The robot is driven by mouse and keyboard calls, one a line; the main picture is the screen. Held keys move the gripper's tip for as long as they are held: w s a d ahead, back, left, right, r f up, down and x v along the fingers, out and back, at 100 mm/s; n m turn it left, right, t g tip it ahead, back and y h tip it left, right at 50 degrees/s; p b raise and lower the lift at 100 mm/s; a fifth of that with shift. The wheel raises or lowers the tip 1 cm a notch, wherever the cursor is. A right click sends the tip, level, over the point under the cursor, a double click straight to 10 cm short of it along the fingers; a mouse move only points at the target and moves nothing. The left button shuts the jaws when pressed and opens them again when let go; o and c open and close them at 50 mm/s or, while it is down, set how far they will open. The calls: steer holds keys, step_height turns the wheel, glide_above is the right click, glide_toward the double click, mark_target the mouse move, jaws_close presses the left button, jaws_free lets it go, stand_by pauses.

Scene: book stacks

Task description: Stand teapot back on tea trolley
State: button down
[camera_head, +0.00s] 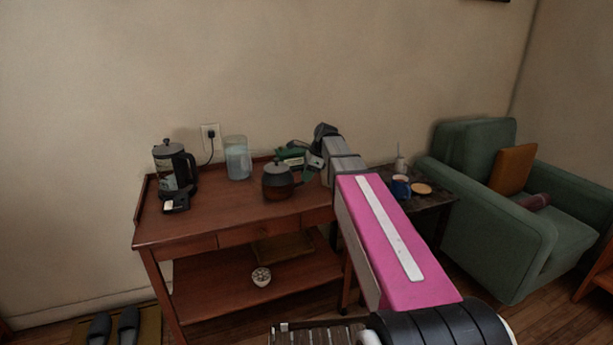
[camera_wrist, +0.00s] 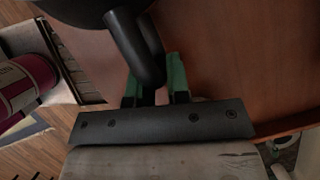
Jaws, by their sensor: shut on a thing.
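The teapot (camera_head: 277,183) is dark and round with a lid. It appears upright at the top of the reddish-brown tea trolley (camera_head: 220,213), right of centre. Whether its base touches the wood cannot be told. My gripper (camera_head: 308,176) reaches it from the right. In the wrist view, the green-padded fingers of my gripper (camera_wrist: 155,85) are shut on the teapot's dark handle (camera_wrist: 132,45). Part of the teapot's body (camera_wrist: 85,8) shows at the top edge, and the trolley top (camera_wrist: 230,60) lies behind the fingers.
A French press (camera_head: 170,165) stands at the trolley's left with a small dark item before it. A side table with a blue mug (camera_head: 401,188) and green armchair (camera_head: 490,240) are right. The trolley's front middle is clear.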

steer(key=shift+f, duration=0.1)
steer(key=c, duration=1.1)
jaws_free()
steer(key=v, duration=1.2)
